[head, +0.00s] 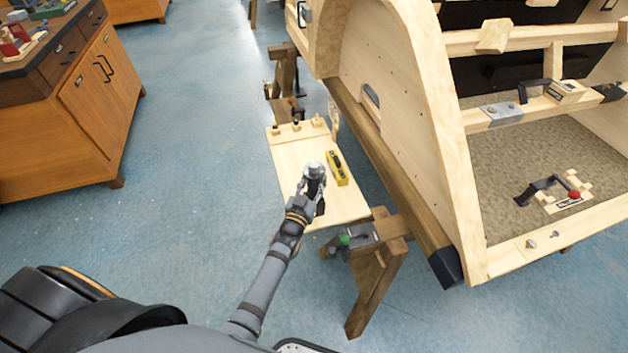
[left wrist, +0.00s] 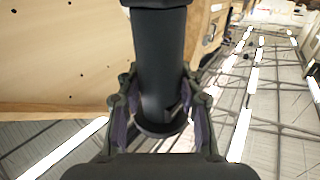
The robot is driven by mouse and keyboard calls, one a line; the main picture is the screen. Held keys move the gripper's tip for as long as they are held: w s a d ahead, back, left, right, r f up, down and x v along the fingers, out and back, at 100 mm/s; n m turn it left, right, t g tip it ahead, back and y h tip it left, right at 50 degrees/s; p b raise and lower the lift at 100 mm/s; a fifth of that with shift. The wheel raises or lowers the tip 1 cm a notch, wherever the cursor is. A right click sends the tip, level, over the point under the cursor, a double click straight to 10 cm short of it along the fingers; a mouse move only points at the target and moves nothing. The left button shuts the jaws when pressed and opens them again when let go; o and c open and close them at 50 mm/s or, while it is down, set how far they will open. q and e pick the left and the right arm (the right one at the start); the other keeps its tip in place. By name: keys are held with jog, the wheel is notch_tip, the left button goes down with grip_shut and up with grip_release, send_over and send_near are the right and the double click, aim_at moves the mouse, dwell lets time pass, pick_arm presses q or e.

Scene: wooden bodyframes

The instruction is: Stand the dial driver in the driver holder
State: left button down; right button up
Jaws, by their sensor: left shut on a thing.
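My left gripper (head: 319,203) is over the near part of a pale wooden shelf board, partly hidden by my own wrist in the head view. In the left wrist view the left gripper (left wrist: 160,105) is shut on a dark grey cylinder with a flared end, which looks like the dial driver (left wrist: 160,55). The driver lies between both fingers, and its other end runs out of the picture. A wooden rail (head: 297,131) with small dark-tipped pieces at the board's far end may be the driver holder; I cannot tell surely. My right gripper is not in view.
The pale board (head: 300,160) carries a yellow level-like tool (head: 337,168) right of my gripper. A wooden sawhorse (head: 375,270) stands at its near end. The large wooden bodyframe (head: 400,110) rises close on the right. Open floor lies left, before a wooden cabinet (head: 95,95).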

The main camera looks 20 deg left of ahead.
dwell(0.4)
pick_arm(q)
jog(key=shift+f+b, duration=0.4)
jog(key=shift+f, duration=0.1)
dwell(0.3)
jog(key=c, duration=0.8)
grip_release()
jog(key=shift+f, duration=0.2)
jog(key=s, duration=2.4)
jog(key=shift+a+r, duration=0.2)
jog(key=shift+a, duration=0.2)
